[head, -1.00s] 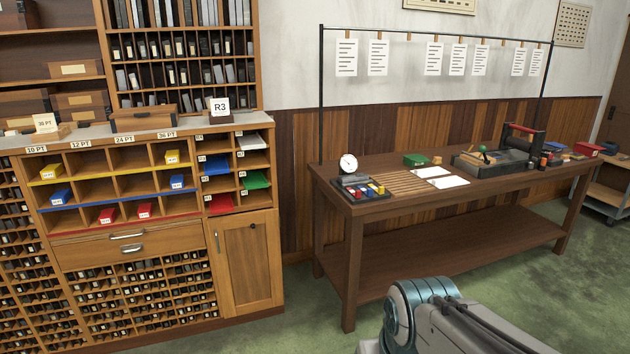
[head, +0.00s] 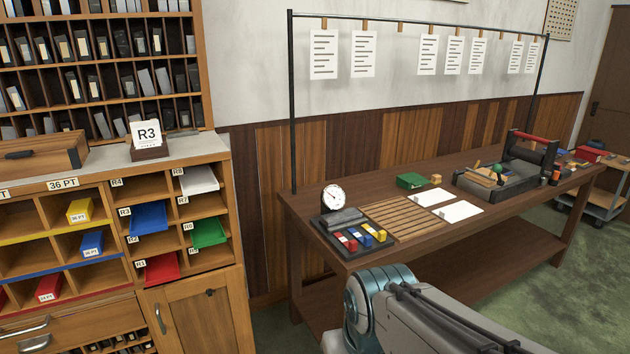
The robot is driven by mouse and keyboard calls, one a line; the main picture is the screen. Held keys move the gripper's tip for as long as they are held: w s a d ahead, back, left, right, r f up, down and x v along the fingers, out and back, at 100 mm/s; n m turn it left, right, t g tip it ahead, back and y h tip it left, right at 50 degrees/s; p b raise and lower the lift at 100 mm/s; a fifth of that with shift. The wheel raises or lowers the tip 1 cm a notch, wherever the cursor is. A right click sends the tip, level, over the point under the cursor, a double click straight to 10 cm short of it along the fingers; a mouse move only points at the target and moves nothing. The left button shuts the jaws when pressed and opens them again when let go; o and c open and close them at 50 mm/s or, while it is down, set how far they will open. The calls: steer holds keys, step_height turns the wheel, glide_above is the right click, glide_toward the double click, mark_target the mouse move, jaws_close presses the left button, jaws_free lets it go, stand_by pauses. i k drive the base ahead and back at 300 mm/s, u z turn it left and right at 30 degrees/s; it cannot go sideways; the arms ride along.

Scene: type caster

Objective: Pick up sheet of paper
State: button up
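Two blank white sheets lie on the dark wooden table, a farther sheet of paper (head: 433,194) and a nearer sheet of paper (head: 459,211). They lie flat beside the slatted wooden rack. Several printed sheets (head: 324,54) hang from clips on the rail above the table. A part of my arm shows at the bottom, in front of the table and below the flat sheets. My gripper is out of view, so its opening and contents do not show.
The table (head: 515,203) also holds a slatted rack (head: 401,216), a dial (head: 333,197), a tray of coloured blocks (head: 362,236), a green box (head: 411,181) and a press with a red handle (head: 508,167). A type cabinet (head: 197,315) stands left. Green floor shows at right.

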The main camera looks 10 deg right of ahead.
mark_target(457, 211)
steer(key=i, duration=0.1)
steer(key=z, duration=1.7)
steer(key=i, duration=2.55)
steer(key=u, duration=1.05)
